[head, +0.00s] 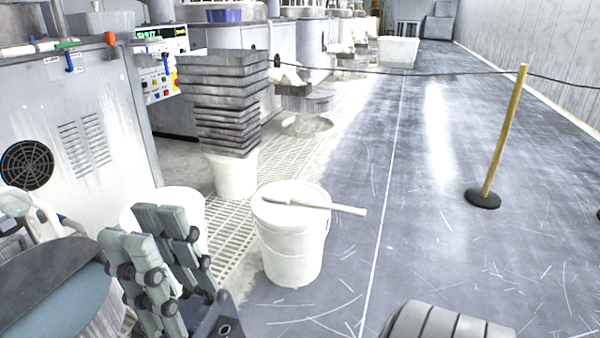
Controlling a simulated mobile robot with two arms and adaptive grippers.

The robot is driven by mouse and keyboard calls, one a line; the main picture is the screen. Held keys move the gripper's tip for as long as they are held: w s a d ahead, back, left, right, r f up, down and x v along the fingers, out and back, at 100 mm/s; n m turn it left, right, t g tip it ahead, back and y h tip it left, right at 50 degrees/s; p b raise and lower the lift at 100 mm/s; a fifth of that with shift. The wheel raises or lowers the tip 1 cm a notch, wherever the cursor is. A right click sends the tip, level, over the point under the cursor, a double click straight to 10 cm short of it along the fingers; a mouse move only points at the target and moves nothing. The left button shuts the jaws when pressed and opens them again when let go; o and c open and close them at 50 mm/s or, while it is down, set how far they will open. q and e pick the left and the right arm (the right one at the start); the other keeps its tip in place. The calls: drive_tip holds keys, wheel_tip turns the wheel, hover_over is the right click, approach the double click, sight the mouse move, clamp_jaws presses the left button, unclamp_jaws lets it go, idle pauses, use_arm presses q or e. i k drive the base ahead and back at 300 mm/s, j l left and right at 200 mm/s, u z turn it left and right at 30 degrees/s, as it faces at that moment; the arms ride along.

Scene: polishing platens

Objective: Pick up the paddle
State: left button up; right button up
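The white paddle (318,206) lies across the top of a white bucket (290,250) in the middle of the head view. Its flat end is on the left over the bucket, and its handle sticks out past the right rim over the floor. My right gripper (145,225) is at the lower left of the picture, left of the bucket and apart from the paddle. Its grey fingers point up and overlap in this view, so the gap between them cannot be judged. Nothing shows held in it. My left gripper is not in view.
A second white bucket (180,205) is partly hidden behind my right gripper. Dark stacked trays (222,100) stand on another bucket behind. Machines line the left. A yellow post (505,130) with a dark base carries a rope across the back.

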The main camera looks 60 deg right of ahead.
sight(272, 194)
drive_tip(key=z, duration=1.8)
